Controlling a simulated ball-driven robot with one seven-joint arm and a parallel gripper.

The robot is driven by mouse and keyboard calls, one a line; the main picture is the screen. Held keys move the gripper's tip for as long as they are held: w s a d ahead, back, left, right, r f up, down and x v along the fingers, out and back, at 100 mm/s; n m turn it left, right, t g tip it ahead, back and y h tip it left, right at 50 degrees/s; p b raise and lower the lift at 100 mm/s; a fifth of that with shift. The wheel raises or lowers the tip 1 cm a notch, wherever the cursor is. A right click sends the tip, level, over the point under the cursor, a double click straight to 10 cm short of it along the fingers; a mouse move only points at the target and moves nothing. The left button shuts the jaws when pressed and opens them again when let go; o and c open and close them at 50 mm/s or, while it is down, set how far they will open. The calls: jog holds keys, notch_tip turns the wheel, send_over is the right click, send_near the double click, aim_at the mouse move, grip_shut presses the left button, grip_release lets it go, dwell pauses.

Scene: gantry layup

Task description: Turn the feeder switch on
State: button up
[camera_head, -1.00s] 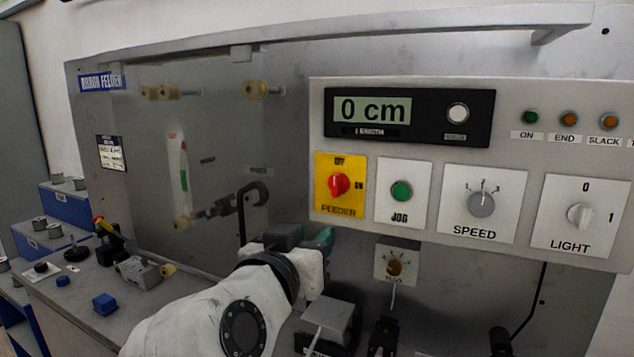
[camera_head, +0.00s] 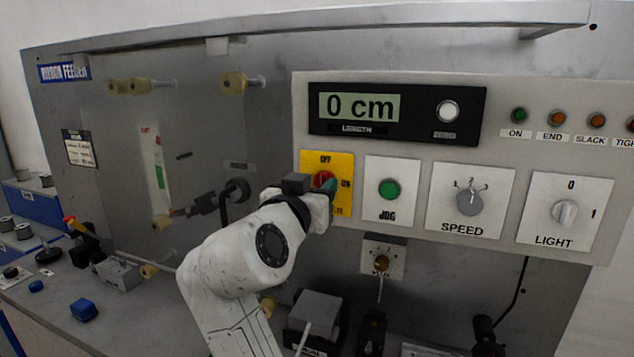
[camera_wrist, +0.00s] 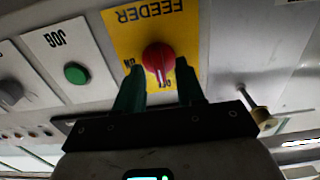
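The feeder switch is a red rotary knob (camera_head: 324,179) on a yellow plate (camera_head: 314,159) marked OFF at top and ON at right. In the wrist view the picture is upside down; the red knob (camera_wrist: 158,58) shows a white mark pointing toward OFF. My gripper (camera_head: 325,187) is in front of the plate and hides part of the knob and the FEEDER label. In the wrist view my gripper's (camera_wrist: 160,76) two green fingers are apart, one on each side of the knob's near part. I cannot tell whether they touch it.
The green JOG button (camera_head: 389,189) is just right of the feeder plate, then the SPEED dial (camera_head: 469,200) and LIGHT switch (camera_head: 563,212). The length display (camera_head: 360,107) reads 0 cm above. A black hooked fitting (camera_head: 234,192) sticks out left of my gripper.

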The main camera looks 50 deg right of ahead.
jog(key=shift+w+d, duration=0.1)
jog(key=shift+d, duration=0.15)
grip_shut()
dwell(0.3)
